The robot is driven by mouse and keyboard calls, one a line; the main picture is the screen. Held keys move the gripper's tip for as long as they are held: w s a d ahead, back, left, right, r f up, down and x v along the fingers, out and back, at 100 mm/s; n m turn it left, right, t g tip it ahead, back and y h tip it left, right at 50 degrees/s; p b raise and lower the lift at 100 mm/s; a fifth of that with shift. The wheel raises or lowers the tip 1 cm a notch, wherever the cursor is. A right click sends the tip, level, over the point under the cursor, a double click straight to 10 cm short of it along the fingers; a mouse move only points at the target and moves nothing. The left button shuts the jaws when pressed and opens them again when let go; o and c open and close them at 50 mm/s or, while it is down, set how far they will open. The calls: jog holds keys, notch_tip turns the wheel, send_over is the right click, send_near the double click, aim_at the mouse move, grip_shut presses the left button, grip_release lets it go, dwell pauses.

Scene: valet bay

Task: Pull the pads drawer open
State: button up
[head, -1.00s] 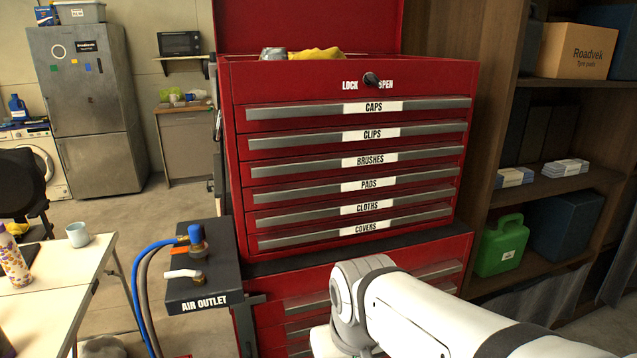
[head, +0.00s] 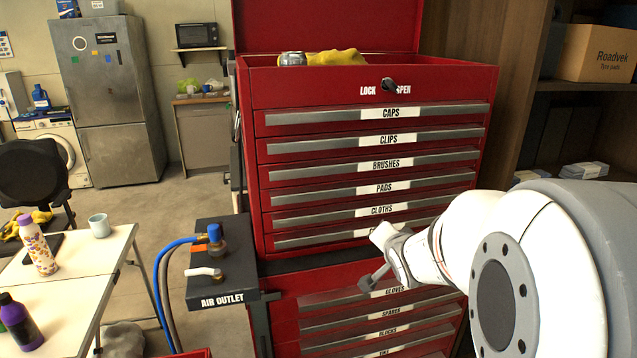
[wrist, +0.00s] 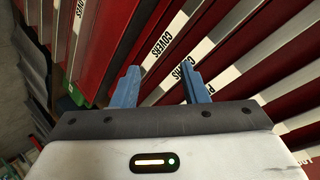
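The red tool chest (head: 322,95) stands in the middle of the head view, with labelled drawers stacked from CAPS down to COVERS. The pads drawer (head: 384,188) is fourth from the top and looks flush with its neighbours, a grey handle strip along its front. A dark knob (head: 389,86) sits between the LOCK and OPEN words and covers the first letter of OPEN. My gripper (head: 373,281) is low in front of the chest, below the pads drawer. In the wrist view its two blue-grey fingers (wrist: 160,88) are apart with nothing between them; tilted drawer fronts lie beyond.
An air outlet box (head: 218,284) with hoses juts out left of the chest. A table (head: 85,262) with bottles and a cup (head: 99,225) stands further left. Wooden shelving (head: 480,60) is close on the right. A lower red cabinet with drawers is beneath the chest.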

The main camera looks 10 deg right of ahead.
aim_at(384, 190)
jog(key=w+d+r+m+t+y+p, duration=0.1)
jog(key=w+m+t, duration=0.1)
jog(key=w, duration=0.2)
jog(key=w+d+r+m+t+y+p, duration=0.1)
jog(key=w+d+r+m+t, duration=0.1)
jog(key=w, duration=0.2)
jog(key=w+d+r+m+t+y+p, duration=0.1)
jog(key=w+d+r+m+t, duration=0.1)
jog(key=w, duration=0.2)
jog(key=shift+w+r+p, duration=0.25)
jog(key=shift+w+p, duration=0.1)
jog(key=shift+p, duration=0.05)
jog(key=shift+c, duration=0.2)
grip_shut()
jog(key=shift+s+f, duration=0.1)
